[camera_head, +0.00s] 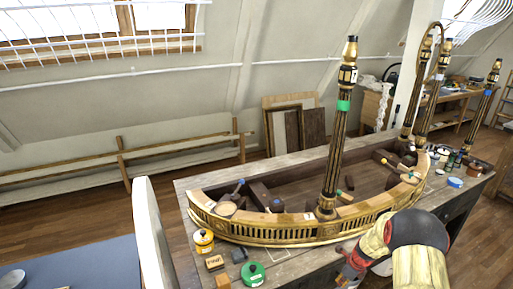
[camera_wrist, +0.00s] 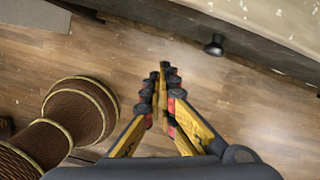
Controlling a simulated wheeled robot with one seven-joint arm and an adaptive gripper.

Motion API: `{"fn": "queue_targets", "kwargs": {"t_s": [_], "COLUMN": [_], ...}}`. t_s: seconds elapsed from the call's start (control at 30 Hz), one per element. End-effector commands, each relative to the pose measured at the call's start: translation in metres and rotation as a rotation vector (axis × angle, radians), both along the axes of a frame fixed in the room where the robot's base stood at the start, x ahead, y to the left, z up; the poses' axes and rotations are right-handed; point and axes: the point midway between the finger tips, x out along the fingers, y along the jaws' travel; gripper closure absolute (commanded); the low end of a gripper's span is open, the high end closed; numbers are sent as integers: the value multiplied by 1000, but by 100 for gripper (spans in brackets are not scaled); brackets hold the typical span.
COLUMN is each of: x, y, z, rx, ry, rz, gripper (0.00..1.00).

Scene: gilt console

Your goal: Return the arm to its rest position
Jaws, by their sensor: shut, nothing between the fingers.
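My gripper (camera_head: 350,268) is at the lower right of the head view, beside the near edge of the workbench. My arm bends down to it from the lower right corner. In the wrist view my gripper (camera_wrist: 164,72) has its yellow and black fingers together, with nothing between them. It points down over the bare wooden floor (camera_wrist: 125,50). It is apart from the gilt boat-shaped console (camera_head: 265,232), which stands on the workbench top (camera_head: 300,262).
A tall dark and gold post (camera_head: 340,130) rises from the console. Small pots, a yellow one (camera_head: 204,241) and a green one (camera_head: 252,273), stand at the bench's near left. In the wrist view a drawer knob (camera_wrist: 214,45) juts out. A brown ribbed form (camera_wrist: 78,112) fills the left.

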Motion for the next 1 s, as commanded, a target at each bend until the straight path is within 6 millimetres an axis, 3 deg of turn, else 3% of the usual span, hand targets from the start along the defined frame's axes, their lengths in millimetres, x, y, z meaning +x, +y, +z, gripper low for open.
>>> {"fn": "queue_targets", "kwargs": {"t_s": [0.1, 0.17, 0.27, 0.5, 0.7, 1.0], "x": [-48, -68, -95, -152, -197, -269], "y": [18, 25, 37, 72, 97, 128], "z": [-14, -4, 29, 129, 198, 272], "rx": [2, 2, -8, -65, -142, -306], "ry": [67, 78, 71, 11, -38, -90], "rz": [309, 473, 756, 1364, 1724, 2103], "gripper": [100, 100, 100, 100, 100, 100]}}
